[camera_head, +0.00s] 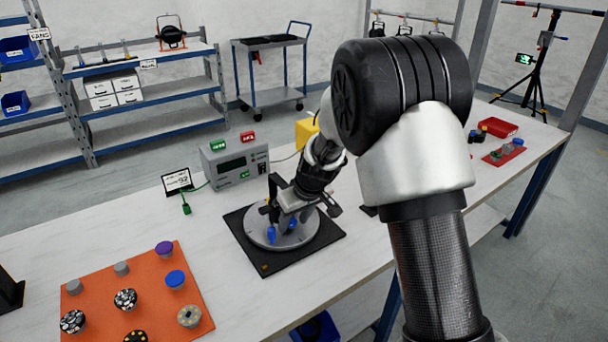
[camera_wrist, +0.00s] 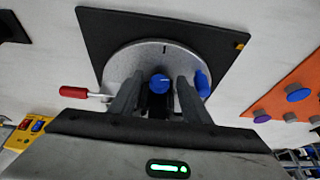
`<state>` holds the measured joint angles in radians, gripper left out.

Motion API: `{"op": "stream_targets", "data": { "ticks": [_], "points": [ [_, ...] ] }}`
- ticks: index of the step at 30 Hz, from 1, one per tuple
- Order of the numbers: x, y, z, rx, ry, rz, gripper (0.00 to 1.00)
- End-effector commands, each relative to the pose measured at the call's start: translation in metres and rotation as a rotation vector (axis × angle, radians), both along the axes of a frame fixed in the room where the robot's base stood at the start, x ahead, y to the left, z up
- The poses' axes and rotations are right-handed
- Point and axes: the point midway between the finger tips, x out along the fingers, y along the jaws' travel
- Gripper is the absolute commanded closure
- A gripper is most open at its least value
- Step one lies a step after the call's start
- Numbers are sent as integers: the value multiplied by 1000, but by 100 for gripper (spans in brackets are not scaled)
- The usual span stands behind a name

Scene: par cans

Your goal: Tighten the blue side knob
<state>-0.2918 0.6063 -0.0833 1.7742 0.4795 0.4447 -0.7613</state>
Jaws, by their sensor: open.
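A grey round fixture (camera_head: 300,240) sits on a black square mat (camera_head: 262,262). It also shows in the wrist view (camera_wrist: 125,65). Two blue knobs show on it. One round blue knob (camera_wrist: 160,83) lies between my open fingers (camera_wrist: 158,92). I cannot tell whether a finger touches either. A red handle (camera_wrist: 80,91) sticks out from the fixture.
A grey meter box (camera_head: 234,162) and a small display card (camera_head: 178,181) stand behind the mat. An orange board (camera_head: 140,275) with several knobs lies at front left. A red tray (camera_head: 498,127) is at far right. The bench is clear between mat and board.

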Motion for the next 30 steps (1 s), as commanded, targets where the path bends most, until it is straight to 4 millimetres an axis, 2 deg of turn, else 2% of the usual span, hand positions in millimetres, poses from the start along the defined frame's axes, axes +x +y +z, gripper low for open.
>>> {"op": "stream_targets", "data": {
  "ticks": [1,4,21,30],
  "points": [
    [-3,4,7,-31,-17,7,57],
    [-3,2,10,-81,-58,6,57],
    [-43,-18,115,-74,-58,1,57],
    [-59,-25,154,-74,-55,1,57]
  ]
}}
